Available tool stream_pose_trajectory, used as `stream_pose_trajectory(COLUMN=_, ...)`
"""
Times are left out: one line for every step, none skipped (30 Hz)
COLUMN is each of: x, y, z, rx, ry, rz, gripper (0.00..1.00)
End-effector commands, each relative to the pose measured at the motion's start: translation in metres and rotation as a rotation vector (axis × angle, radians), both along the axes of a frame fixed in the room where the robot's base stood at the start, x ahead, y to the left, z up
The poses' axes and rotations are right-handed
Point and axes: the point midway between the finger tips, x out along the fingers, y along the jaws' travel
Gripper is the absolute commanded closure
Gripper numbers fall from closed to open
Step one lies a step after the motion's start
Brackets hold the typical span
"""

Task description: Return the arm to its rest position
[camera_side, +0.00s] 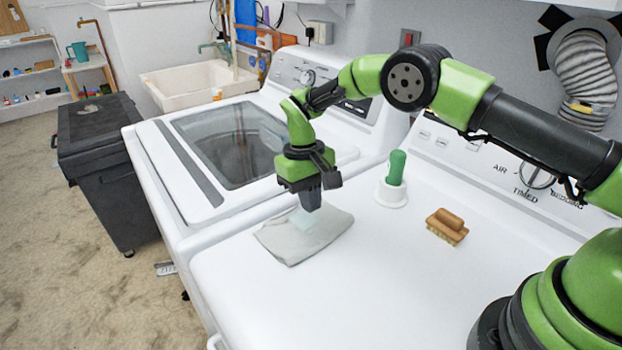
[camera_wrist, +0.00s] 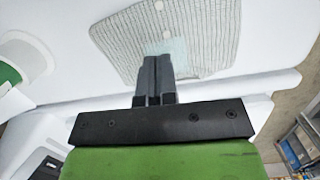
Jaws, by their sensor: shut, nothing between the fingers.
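My green arm reaches out over the white dryer top (camera_side: 370,290), with my gripper (camera_side: 311,205) pointing down above a grey cloth (camera_side: 290,245). A pale translucent piece (camera_side: 318,228) lies on the cloth close to the fingertips; I cannot tell whether they touch it. In the wrist view my gripper (camera_wrist: 156,62) has its fingers together with nothing between them. The cloth (camera_wrist: 205,35) there looks ribbed, and the pale piece (camera_wrist: 178,55) is just beyond the fingertips.
A green-handled tool (camera_side: 396,168) stands in a white holder (camera_side: 391,194), and a brown brush (camera_side: 447,227) lies to its right. A washer with a glass lid (camera_side: 235,145) adjoins on the left. The dryer's control panel (camera_side: 480,165) rises behind. The front dryer top is clear.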

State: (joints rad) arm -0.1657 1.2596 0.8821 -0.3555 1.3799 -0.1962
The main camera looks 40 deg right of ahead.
Motion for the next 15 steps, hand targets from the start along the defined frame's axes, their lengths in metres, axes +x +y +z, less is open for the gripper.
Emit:
stream_pose_trajectory(x=0.003, y=0.000, z=0.011, rx=0.001, ry=-0.006, rz=0.000, gripper=1.00)
stream_pose_trajectory(x=0.004, y=0.000, z=0.017, rx=0.000, ry=-0.007, rz=-0.001, gripper=1.00)
stream_pose_trajectory(x=0.006, y=0.000, z=0.025, rx=0.001, ry=-0.007, rz=0.000, gripper=1.00)
stream_pose_trajectory(x=0.007, y=0.000, z=0.031, rx=0.001, ry=-0.007, rz=0.000, gripper=1.00)
stream_pose_trajectory(x=0.008, y=0.000, z=0.037, rx=0.000, ry=-0.008, rz=0.000, gripper=1.00)
stream_pose_trajectory(x=0.009, y=0.000, z=0.044, rx=0.001, ry=-0.008, rz=0.001, gripper=1.00)
stream_pose_trajectory(x=0.010, y=-0.001, z=0.049, rx=0.000, ry=-0.008, rz=0.000, gripper=1.00)
stream_pose_trajectory(x=0.011, y=-0.001, z=0.052, rx=-0.001, ry=-0.007, rz=0.001, gripper=1.00)
stream_pose_trajectory(x=0.012, y=-0.001, z=0.057, rx=-0.001, ry=-0.006, rz=0.002, gripper=1.00)
stream_pose_trajectory(x=0.012, y=-0.001, z=0.059, rx=-0.001, ry=-0.006, rz=0.002, gripper=1.00)
stream_pose_trajectory(x=0.013, y=-0.001, z=0.062, rx=-0.002, ry=-0.006, rz=0.002, gripper=1.00)
stream_pose_trajectory(x=0.013, y=-0.001, z=0.065, rx=-0.001, ry=-0.006, rz=0.001, gripper=1.00)
stream_pose_trajectory(x=0.013, y=-0.001, z=0.068, rx=0.000, ry=-0.008, rz=0.002, gripper=1.00)
stream_pose_trajectory(x=0.013, y=-0.001, z=0.071, rx=0.002, ry=-0.011, rz=0.001, gripper=1.00)
stream_pose_trajectory(x=0.013, y=-0.002, z=0.077, rx=0.004, ry=-0.018, rz=-0.001, gripper=1.00)
